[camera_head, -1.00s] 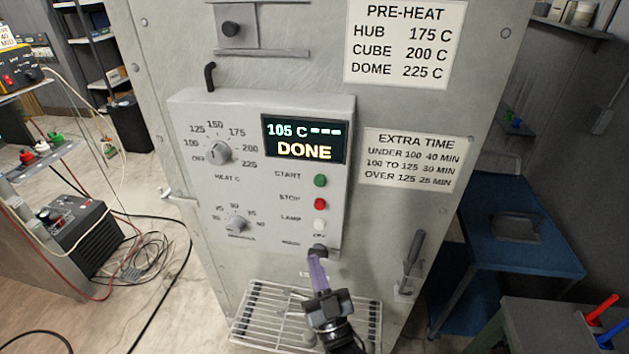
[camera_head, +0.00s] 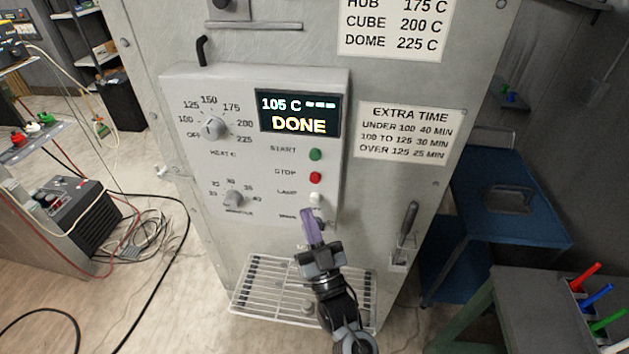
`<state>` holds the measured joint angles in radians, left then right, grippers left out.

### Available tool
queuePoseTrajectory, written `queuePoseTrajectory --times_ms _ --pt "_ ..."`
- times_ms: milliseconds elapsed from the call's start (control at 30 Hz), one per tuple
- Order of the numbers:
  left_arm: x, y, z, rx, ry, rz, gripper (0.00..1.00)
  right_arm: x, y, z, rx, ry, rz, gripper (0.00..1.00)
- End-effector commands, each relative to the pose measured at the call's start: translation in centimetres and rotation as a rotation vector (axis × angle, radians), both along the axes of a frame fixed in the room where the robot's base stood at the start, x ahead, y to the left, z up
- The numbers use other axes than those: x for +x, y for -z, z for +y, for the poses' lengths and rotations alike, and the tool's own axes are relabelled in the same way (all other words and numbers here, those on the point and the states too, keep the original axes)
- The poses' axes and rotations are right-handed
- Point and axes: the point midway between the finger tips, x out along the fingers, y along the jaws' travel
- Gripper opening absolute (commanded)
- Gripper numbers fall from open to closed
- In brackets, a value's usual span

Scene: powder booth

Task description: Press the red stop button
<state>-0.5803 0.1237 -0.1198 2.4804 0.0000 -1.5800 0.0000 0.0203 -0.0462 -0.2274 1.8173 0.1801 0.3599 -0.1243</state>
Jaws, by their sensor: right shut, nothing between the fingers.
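The red stop button (camera_head: 315,178) sits on the grey control panel (camera_head: 180,110), beside the word STOP. The green start button (camera_head: 315,154) is above it and the white lamp switch (camera_head: 316,198) is below it. The display (camera_head: 299,112) reads 105 C and DONE. My right gripper (camera_head: 309,215) comes up from below, shut and empty, with its purple fingers pointing up at the panel's lower part. Its tips are just below the lamp switch, under the red button in the picture. Whether they touch the panel I cannot tell. My left gripper is out of view.
A wire rack (camera_head: 262,290) juts out below the panel, behind my right arm. A lever handle (camera_head: 406,232) stands to the right of the panel. A blue cart (camera_head: 500,215) is farther right. Cables lie on the floor at left.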

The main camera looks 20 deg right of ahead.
Motion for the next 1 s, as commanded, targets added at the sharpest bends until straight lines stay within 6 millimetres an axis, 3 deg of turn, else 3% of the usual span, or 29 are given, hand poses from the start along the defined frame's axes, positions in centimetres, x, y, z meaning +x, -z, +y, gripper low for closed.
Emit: queuePoseTrajectory --times_ms 533,1000 --pt "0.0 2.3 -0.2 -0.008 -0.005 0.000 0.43 5.3 0.1 -3.2 -0.001 0.001 0.000 0.00" --pt "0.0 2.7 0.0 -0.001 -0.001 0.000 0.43 6.6 0.0 -4.0 -0.001 0.001 0.001 0.00"
